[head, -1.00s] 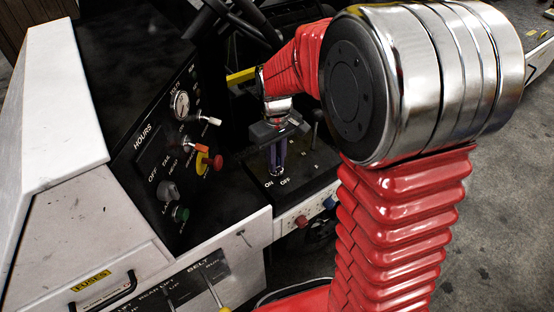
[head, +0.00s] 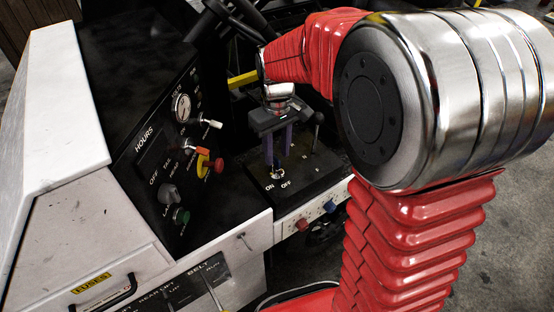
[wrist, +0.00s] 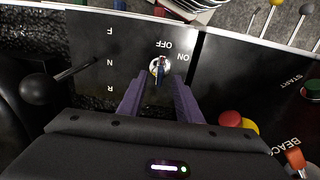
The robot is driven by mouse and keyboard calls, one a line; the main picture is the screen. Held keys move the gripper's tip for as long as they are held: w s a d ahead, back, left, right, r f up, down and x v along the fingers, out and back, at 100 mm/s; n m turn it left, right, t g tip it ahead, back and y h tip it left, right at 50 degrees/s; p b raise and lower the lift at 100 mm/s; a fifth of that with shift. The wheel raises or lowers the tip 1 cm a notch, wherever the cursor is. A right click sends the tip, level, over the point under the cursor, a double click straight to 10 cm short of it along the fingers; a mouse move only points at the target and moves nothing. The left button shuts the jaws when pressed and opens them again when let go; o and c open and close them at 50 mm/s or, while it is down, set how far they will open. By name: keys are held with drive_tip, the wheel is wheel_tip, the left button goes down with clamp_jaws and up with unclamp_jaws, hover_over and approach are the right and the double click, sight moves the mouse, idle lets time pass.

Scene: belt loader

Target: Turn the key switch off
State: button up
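The key switch (head: 278,174) sits on the black panel (head: 312,172), with ON and OFF lettered beside it. In the wrist view the key (wrist: 160,70) stands in a round silver lock. It looks roughly lined up with the OFF label, though the exact angle is hard to tell. My gripper (head: 279,160) is above the switch, pointing down. Its two purple fingers are spread apart, with clear gaps to the key on both sides in the wrist view. They hold nothing.
A black-knobbed lever (wrist: 40,88) stands beside the F, N, R letters. A red button (head: 218,165) and orange switch (head: 202,151) project from the dashboard at left. A steering wheel (head: 232,25) is behind. Red and blue knobs (head: 330,206) line the front edge.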

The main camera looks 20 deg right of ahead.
wheel_tip(320, 180, up, 9)
drive_tip(key=shift+f, duration=0.15)
idle(0.6)
drive_tip(key=s+r+m+t, duration=0.1)
drive_tip(key=s+m+t, duration=0.2)
drive_tip(key=s, duration=1.6)
drive_tip(key=shift+a+m+t, duration=0.2)
drive_tip(key=shift+m+t, duration=0.2)
drive_tip(key=shift+t, duration=0.9)
drive_tip(key=shift+s, duration=0.2)
